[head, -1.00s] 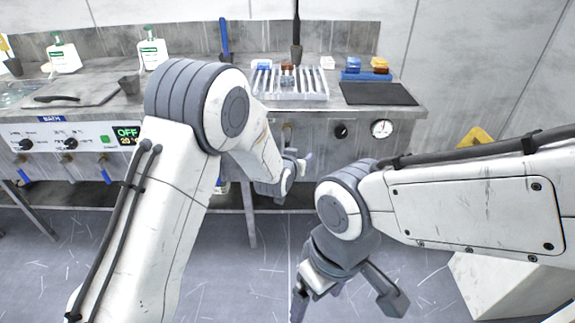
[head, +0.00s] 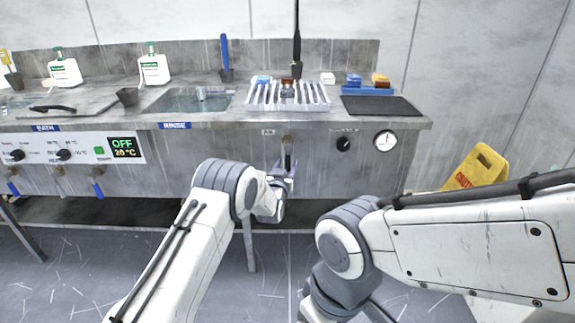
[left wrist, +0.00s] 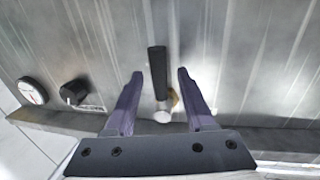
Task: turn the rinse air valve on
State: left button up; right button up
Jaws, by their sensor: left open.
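The rinse air valve (head: 288,152) is on the front panel of the bench, below the slotted rack, with a dark lever handle and a brass-coloured body. In the left wrist view its black lever (left wrist: 157,72) lies between my two fingers, and the brass part shows behind. My left gripper (head: 282,168) is open around the lever, with a gap on each side; I see no clear contact. The gripper also shows in the left wrist view (left wrist: 160,80). My right gripper (head: 340,300) hangs low at the bottom edge, its fingertips cut off.
A black knob (head: 344,144) and a round gauge (head: 384,140) sit right of the valve. A bath control panel (head: 85,150) with blue-handled taps is on the left. Above are a rinse sink (head: 190,100) and a slotted rack (head: 288,97). A yellow sign (head: 478,168) stands at right.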

pick_arm(q)
jog(key=shift+w+d, duration=0.2)
jog(key=shift+w, duration=0.75)
grip_shut()
dwell(0.9)
